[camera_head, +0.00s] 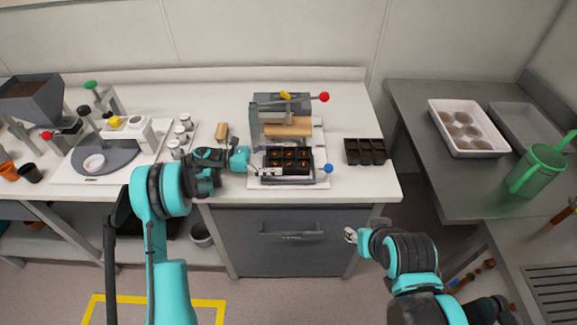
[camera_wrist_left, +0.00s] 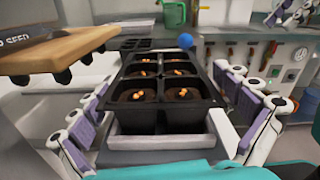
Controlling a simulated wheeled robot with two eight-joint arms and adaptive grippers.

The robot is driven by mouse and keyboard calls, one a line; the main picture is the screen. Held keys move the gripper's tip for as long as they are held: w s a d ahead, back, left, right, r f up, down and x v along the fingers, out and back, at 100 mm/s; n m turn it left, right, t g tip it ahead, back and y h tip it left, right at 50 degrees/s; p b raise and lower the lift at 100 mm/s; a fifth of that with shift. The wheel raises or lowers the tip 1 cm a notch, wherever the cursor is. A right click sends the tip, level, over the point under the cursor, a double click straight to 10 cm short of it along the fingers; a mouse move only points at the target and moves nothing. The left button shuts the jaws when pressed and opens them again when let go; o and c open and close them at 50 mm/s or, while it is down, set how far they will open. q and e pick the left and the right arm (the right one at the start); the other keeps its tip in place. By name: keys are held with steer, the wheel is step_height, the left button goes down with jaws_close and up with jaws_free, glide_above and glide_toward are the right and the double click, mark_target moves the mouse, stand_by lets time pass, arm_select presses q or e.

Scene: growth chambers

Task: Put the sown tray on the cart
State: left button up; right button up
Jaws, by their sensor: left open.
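The sown tray (camera_head: 288,160) is black, with dark soil and small orange seeds in its cells. It sits level in the seeding press on the white bench. In the left wrist view the tray (camera_wrist_left: 162,88) lies between the purple-padded fingers of my left gripper (camera_wrist_left: 166,95), which is open. Gaps show between the pads and the tray sides. In the head view my left gripper (camera_head: 258,162) is at the tray's left end. My right gripper (camera_head: 351,235) hangs in front of the bench, away from the tray; its jaws are too small to judge. I cannot tell which surface is the cart.
A wooden pegged seed board (camera_wrist_left: 60,50) overhangs the tray's left side. An empty black tray (camera_head: 366,151) lies to the right on the bench. A grey table (camera_head: 418,112) at right holds a white tray (camera_head: 465,127) and green watering can (camera_head: 540,168).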

mark_target(282, 157)
arm_select(q)
steer(key=shift+d, duration=0.45)
steer(key=c, duration=1.6)
steer(key=shift+c, duration=0.2)
steer(key=shift+r, duration=0.15)
steer(key=shift+r, duration=0.25)
step_height(282, 157, up, 3)
steer(key=shift+r+p, duration=0.2)
steer(key=shift+p, duration=0.85)
steer(key=s+p, duration=0.2)
steer(key=s, duration=1.6)
steer(key=shift+a+f+p, duration=0.15)
steer(key=shift+f+p, duration=0.15)
steer(key=shift+p, duration=0.05)
